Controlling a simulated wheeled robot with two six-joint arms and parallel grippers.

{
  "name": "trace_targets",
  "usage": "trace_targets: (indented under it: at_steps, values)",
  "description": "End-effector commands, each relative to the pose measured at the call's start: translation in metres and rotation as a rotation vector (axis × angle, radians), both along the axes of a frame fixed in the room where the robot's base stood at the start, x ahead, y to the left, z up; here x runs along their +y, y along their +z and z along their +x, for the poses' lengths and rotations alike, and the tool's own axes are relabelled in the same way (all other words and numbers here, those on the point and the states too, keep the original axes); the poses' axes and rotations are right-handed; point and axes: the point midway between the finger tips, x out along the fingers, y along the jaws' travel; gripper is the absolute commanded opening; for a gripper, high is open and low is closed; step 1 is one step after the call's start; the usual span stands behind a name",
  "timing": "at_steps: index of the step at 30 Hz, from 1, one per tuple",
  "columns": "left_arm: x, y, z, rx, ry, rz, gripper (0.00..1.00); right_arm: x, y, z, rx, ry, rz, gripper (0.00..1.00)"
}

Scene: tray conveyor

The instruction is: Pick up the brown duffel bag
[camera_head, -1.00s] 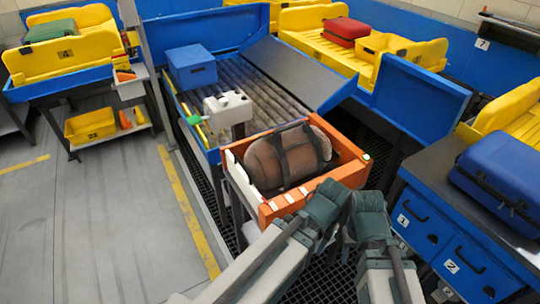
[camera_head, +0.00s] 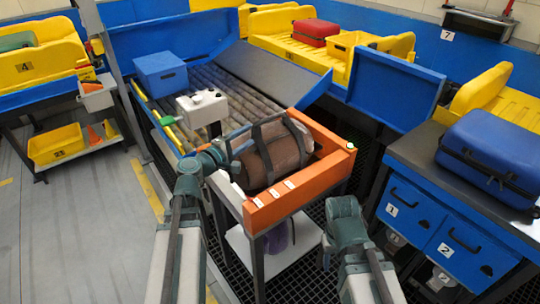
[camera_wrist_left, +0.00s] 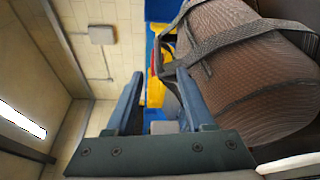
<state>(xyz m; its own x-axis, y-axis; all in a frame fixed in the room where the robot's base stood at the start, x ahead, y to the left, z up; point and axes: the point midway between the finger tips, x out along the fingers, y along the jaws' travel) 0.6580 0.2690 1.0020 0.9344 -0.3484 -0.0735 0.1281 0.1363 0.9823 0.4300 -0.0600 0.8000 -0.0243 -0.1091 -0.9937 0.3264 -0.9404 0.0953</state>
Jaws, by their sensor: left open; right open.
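The brown duffel bag (camera_head: 284,158) with dark grey straps lies in an orange-edged tray (camera_head: 282,206) at the end of the roller conveyor. My left gripper (camera_head: 228,148) is at the bag's left end, near its straps. In the left wrist view, the bag (camera_wrist_left: 250,85) fills the right side. There, my left gripper (camera_wrist_left: 153,74) is open, with a strap loop by its right fingertip. I cannot tell whether the strap lies between the fingers. My right gripper (camera_head: 330,252) is open, low in front of the tray's right side and apart from the bag.
A white box-shaped device (camera_head: 203,106) stands just behind my left gripper. A blue box (camera_head: 161,74) sits on the conveyor. A blue suitcase (camera_head: 491,158) lies on the dark counter at right. A purple item (camera_head: 278,237) is on the shelf below the tray.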

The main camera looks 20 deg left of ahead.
Motion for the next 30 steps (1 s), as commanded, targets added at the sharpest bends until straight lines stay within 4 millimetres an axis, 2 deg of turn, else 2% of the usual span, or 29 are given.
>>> trace_targets:
  at_steps: [3,7,15,19,23,30]
  values:
    - [0.007,0.002,0.000,-0.007,0.018,-0.019,0.53,0.000,-0.001,0.000,0.000,0.000,0.000,0.50]
    - [0.004,0.002,0.008,-0.006,0.015,-0.019,0.53,0.000,-0.001,0.000,0.000,0.000,0.000,0.50]
    - [-0.013,-0.002,0.056,-0.007,0.011,-0.018,0.53,0.000,-0.004,0.000,0.000,0.000,0.000,0.50]
    - [-0.020,-0.003,0.073,-0.007,0.012,-0.018,0.53,0.000,-0.005,0.000,0.000,0.000,0.000,0.50]
    - [-0.023,-0.003,0.080,-0.006,0.013,-0.017,0.53,0.000,-0.006,0.000,0.000,0.000,0.000,0.50]
    - [-0.025,-0.003,0.083,-0.007,0.014,-0.016,0.53,0.000,-0.006,0.000,0.000,0.000,0.000,0.50]
